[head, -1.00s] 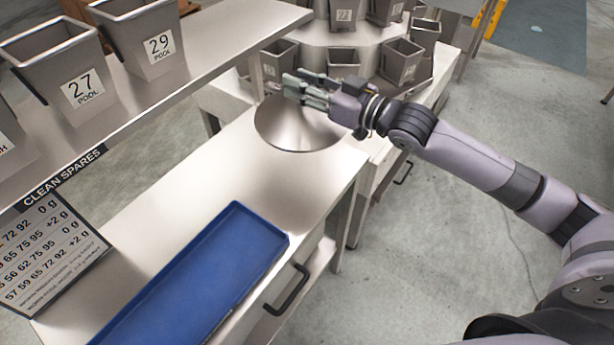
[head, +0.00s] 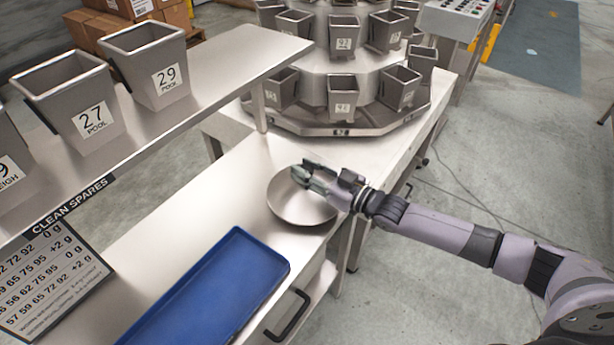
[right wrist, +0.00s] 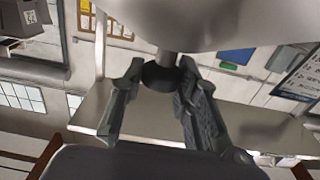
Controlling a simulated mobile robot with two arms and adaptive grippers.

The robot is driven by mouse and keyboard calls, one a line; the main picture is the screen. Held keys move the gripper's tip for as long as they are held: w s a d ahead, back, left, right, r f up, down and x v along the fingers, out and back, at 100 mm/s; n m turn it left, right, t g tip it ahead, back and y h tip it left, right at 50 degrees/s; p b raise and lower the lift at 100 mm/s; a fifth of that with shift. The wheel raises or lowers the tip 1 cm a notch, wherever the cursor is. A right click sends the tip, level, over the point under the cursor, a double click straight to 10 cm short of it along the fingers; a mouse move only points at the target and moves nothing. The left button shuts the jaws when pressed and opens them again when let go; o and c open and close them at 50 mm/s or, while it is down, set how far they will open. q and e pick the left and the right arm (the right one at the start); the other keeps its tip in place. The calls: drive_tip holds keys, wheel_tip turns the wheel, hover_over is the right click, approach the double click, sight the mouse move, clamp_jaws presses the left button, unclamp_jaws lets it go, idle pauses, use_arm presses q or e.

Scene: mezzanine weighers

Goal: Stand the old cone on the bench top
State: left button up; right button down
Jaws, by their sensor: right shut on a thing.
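The old cone (head: 300,207) is a wide, shallow, shiny metal cone above the bench top (head: 265,160), near its far end. I cannot tell whether its rim touches the bench. My right gripper (head: 308,177) is over the cone and shut on its short stem. The right wrist view shows the cone's broad metal face (right wrist: 225,18) and the stem (right wrist: 165,57) with a dark collar between the two fingers. The fingers hide part of the cone in the head view. My left gripper is not in view.
A blue tray (head: 215,285) lies on the near part of the bench. A shelf with numbered hoppers (head: 90,105) runs along the left, above a clean spares sign (head: 50,265). A weigher with several hoppers (head: 343,95) stands beyond. Bare bench lies left of the cone.

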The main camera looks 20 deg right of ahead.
wheel_tip(320, 180, down, 2)
drive_tip(key=shift+f, duration=0.25)
drive_tip(key=c, duration=1.2)
unclamp_jaws()
drive_tip(key=shift+f, duration=0.2)
drive_tip(key=shift+r, duration=0.1)
drive_tip(key=shift+b+v, duration=0.75)
drive_tip(key=shift+v, duration=5.25)
